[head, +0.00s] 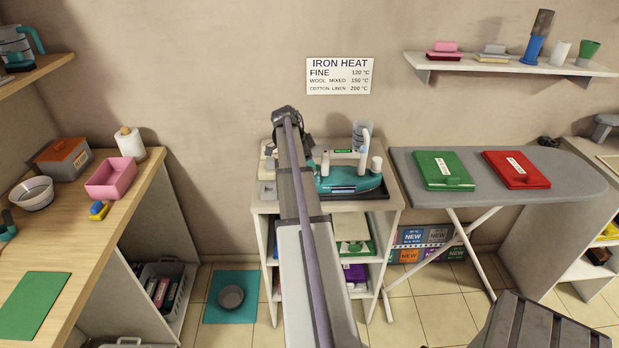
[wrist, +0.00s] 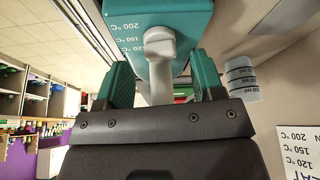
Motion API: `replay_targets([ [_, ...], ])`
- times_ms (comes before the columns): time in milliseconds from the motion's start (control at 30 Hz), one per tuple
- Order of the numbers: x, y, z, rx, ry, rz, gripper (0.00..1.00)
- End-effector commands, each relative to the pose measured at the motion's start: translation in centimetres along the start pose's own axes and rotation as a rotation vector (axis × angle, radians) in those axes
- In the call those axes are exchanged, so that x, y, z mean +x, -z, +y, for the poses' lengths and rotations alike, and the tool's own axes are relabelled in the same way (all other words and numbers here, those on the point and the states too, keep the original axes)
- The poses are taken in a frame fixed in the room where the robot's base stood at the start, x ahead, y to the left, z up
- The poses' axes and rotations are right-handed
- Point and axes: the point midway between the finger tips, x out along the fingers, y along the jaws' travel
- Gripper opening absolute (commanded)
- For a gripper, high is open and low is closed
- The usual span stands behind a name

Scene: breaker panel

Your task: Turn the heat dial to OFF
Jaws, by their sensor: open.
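The iron is teal and stands on a small white shelf unit; its body (head: 350,183) shows in the head view, partly behind my arm. In the wrist view its teal top face (wrist: 190,20) carries upside-down marks for 200, 150 and 120 °C. The pale grey heat dial (wrist: 158,42) sits at the 120 °C mark; I cannot read its exact setting, and no OFF mark is visible. My gripper (wrist: 163,80) is open, its teal fingers apart to either side below the dial in the picture. Contact cannot be told.
A clear measuring cup (wrist: 243,78) stands close beside my gripper; it is behind the iron in the head view (head: 361,131). The IRON HEAT sign (head: 340,76) hangs on the wall. An ironing board (head: 500,180) with green and red folded items stands right.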

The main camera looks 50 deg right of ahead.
Motion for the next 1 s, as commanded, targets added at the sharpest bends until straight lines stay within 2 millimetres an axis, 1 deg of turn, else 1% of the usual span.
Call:
replay_targets([
  [33,1.88,-0.38,-0.02,0.0,0.0,0.0,0.62],
  [100,2.5,-0.25,-0.02,0.0,0.0,0.0,0.62],
  [367,2.39,0.05,-0.01,0.0,0.001,0.0,0.62],
  [467,2.38,0.05,-0.01,0.0,0.001,0.0,0.54],
  [900,2.38,0.03,-0.01,-0.001,0.001,0.0,0.13],
  [1000,2.39,0.03,0.09,-0.026,0.012,0.0,0.13],
])
